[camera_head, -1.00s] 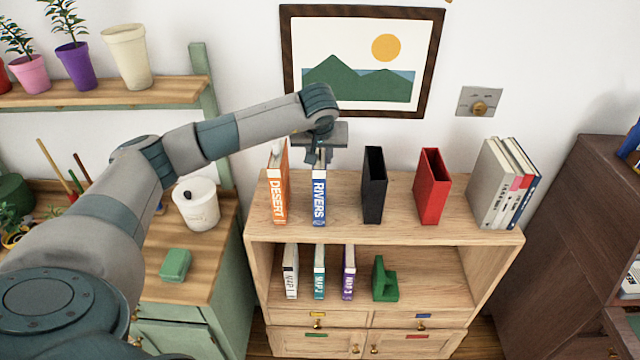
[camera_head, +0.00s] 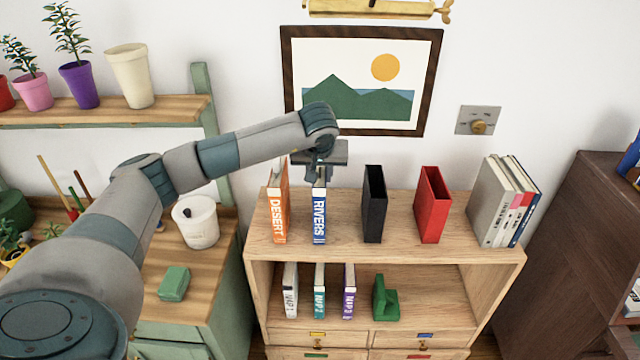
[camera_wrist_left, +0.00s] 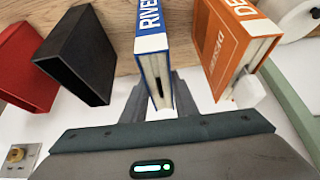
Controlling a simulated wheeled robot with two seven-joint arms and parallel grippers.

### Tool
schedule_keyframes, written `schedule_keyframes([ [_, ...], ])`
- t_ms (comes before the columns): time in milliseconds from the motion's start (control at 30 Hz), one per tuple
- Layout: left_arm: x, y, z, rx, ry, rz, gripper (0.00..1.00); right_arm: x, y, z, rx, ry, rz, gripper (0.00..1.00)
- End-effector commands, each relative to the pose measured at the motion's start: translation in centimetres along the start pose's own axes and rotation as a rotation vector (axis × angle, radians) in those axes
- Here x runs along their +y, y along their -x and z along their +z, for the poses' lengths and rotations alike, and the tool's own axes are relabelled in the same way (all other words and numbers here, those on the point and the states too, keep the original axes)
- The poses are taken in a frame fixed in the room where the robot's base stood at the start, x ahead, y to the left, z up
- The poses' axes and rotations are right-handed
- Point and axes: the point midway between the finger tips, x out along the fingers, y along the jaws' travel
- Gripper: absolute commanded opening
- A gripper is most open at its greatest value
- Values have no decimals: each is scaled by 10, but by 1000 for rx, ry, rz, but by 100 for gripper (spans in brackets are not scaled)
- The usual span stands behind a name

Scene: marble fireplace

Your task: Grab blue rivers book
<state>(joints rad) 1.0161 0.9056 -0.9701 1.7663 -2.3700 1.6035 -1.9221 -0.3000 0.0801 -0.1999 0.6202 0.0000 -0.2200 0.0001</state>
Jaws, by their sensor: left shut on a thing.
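The blue RIVERS book (camera_head: 319,218) stands upright on the top of the wooden shelf, just right of the orange DESERT book (camera_head: 278,212). My left gripper (camera_head: 319,176) reaches it from above and behind, and is shut on its upper part. In the left wrist view the blue book (camera_wrist_left: 152,45) sits between the two fingers of my left gripper (camera_wrist_left: 158,95), with the orange book (camera_wrist_left: 232,50) close beside it. In the head view the book's lower end appears to be on the shelf top; I cannot tell if it is slightly lifted. My right gripper does not show.
A black holder (camera_head: 374,205) and a red holder (camera_head: 432,205) stand to the right on the shelf top, then several leaning books (camera_head: 492,205). A framed picture (camera_head: 360,80) hangs behind. Shelf space (camera_head: 343,242) in front of the books is clear.

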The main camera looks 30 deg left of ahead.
Motion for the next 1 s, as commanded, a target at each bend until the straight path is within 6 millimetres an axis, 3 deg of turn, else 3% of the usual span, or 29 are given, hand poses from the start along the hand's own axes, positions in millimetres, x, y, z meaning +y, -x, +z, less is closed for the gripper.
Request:
schedule_keyframes([
  [267, 0, 17, -11, 6, 2, 3, 0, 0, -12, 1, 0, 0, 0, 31],
  [733, 1, 71, -42, 6, 2, 3, 0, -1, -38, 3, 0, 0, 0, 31],
  [1000, 0, 86, -50, 3, 2, 2, 0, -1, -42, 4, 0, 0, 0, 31],
])
